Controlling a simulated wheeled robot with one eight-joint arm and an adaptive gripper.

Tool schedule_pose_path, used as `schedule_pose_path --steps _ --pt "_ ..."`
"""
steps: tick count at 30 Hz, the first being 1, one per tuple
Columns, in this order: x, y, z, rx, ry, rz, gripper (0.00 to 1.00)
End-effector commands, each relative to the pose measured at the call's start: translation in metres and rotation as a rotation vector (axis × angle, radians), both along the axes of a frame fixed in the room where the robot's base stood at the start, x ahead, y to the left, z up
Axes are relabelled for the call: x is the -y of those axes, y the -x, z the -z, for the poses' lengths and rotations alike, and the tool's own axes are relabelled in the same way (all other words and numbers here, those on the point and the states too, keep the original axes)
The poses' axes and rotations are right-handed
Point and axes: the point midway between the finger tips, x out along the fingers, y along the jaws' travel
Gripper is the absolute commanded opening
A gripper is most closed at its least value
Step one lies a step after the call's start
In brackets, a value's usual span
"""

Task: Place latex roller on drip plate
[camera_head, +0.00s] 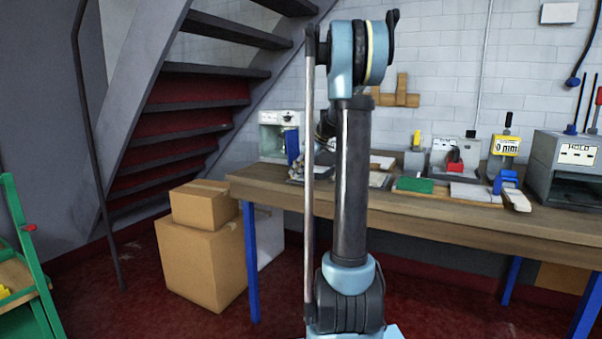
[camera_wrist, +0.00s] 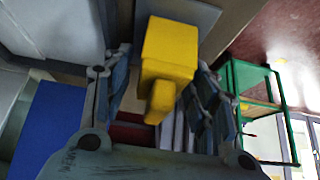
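In the wrist view a yellow block (camera_wrist: 170,50) with a narrower stub lies between the two fingers of my gripper (camera_wrist: 165,75). It may be the latex roller; I cannot tell for sure. The fingers are spread about its width, and whether both touch it is unclear. A flat grey plate (camera_wrist: 207,14) shows behind the block; I cannot tell if it is the drip plate. In the head view my arm hides most of the gripper, which is over the left part of the wooden workbench (camera_head: 450,212).
Cardboard boxes (camera_head: 200,265) sit left of the bench under the stairs. A green cart (camera_head: 40,270) stands at far left.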

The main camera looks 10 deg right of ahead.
Motion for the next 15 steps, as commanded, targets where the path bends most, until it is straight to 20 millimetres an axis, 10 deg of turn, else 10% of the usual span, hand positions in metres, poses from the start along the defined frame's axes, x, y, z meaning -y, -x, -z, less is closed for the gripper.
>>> schedule_pose_path --steps 15 --pt "0.021 0.015 -0.04 0.0 0.0 0.002 0.53"
